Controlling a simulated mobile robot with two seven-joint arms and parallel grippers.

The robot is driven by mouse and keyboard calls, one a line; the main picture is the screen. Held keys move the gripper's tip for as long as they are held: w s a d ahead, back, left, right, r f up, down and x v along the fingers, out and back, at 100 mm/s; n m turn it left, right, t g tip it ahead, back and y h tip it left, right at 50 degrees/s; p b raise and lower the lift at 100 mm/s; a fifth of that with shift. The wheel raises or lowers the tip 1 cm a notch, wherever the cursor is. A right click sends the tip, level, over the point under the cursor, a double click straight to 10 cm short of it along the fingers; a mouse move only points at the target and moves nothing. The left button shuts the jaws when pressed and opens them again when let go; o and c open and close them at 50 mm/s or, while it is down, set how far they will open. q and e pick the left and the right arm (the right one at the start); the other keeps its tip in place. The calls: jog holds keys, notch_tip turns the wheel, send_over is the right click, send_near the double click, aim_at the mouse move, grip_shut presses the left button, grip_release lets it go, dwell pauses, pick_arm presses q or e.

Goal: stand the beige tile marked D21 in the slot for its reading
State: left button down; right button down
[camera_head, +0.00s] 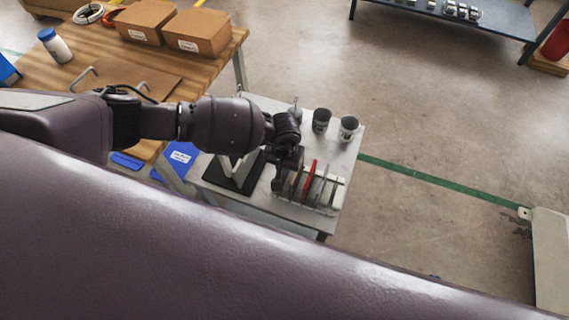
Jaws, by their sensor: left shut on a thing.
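My left gripper (282,180) reaches in from the left and points down at the left end of a tile rack (328,208) on the small grey table. It is shut on a tile, which I take to be the beige one. The gripper hides most of it, and no D21 mark is readable. I cannot tell whether the tile touches the rack. A red tile (309,183) stands upright in the rack just right of the gripper, with pale tiles or dividers beside it. The slot labels are too small to read. My right gripper is out of view.
Two dark cups (321,121) (349,129) stand at the back of the grey table (350,160). A device with a black base (232,178) stands left of the rack. A wooden bench with cardboard boxes (196,32) lies behind left. Floor right of the table is open.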

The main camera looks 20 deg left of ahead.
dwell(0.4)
pick_arm(q)
jog(key=c, duration=1.1)
grip_release()
jog(key=shift+c, duration=0.2)
